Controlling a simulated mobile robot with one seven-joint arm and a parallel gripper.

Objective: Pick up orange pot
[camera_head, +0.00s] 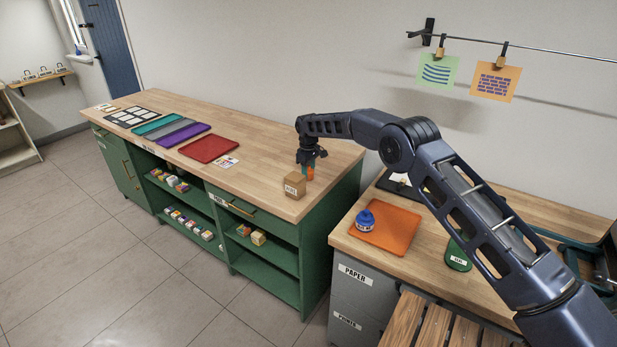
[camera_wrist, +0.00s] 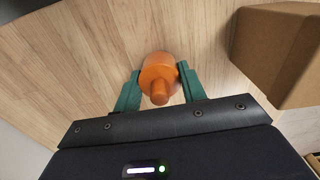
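The orange pot (camera_wrist: 159,76) stands on the wooden counter, a small round body with a knob on top. In the head view the orange pot (camera_head: 309,174) shows as a small patch below my gripper (camera_head: 309,160). In the wrist view the green fingers of my gripper (camera_wrist: 157,88) stand one on each side of the pot, close to its sides. I cannot tell whether the fingers touch it or are closed on it. The pot appears to rest on the counter.
A cardboard box (camera_head: 295,186) stands right beside the pot; the box (camera_wrist: 280,50) is at the right in the wrist view. A red mat (camera_head: 208,149) lies to the left. A blue pot (camera_head: 365,220) sits on an orange mat (camera_head: 398,232) on the lower desk.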

